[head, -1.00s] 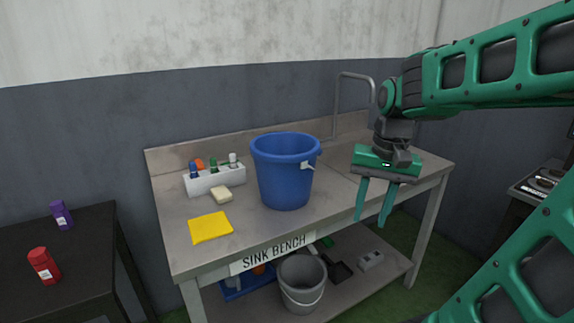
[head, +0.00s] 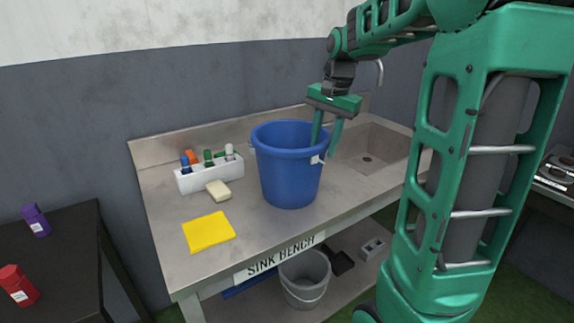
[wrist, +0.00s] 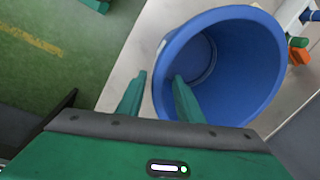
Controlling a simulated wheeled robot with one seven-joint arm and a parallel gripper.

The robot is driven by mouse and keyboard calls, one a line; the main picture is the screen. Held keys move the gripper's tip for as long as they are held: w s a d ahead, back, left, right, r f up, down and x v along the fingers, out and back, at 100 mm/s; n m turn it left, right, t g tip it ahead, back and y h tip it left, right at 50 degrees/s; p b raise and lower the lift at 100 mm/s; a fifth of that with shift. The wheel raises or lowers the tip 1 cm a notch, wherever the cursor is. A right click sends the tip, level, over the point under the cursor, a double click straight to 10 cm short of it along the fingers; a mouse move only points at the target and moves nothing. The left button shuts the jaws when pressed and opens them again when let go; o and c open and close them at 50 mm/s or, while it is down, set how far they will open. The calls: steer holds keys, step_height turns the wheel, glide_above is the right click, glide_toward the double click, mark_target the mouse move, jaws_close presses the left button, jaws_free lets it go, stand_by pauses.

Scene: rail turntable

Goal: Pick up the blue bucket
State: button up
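The blue bucket (head: 288,172) stands upright on the sink bench, near the middle, with a white handle mount on its right side. It also shows in the wrist view (wrist: 264,50), where its open top and empty inside are visible. My gripper (head: 326,150) is at the bucket's right rim. Its fingers are apart and point down, one inside the rim and one outside. In the wrist view the fingertips (wrist: 159,75) straddle the near edge of the rim. I cannot tell whether either finger touches the wall.
A white caddy (head: 209,179) with several bottles, a pale sponge (head: 218,191) and a yellow cloth (head: 209,232) lie left of the bucket. The sink basin (head: 375,150) is to its right. A grey bucket (head: 304,279) stands on the lower shelf. A dark table (head: 65,255) is at left.

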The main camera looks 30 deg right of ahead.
steer(key=shift+w+a+f, duration=0.1)
steer(key=shift+a+f, duration=0.05)
steer(key=shift+f, duration=1.25)
steer(key=shift+w+a+f, duration=0.1)
steer(key=shift+f, duration=1.25)
jaws_close()
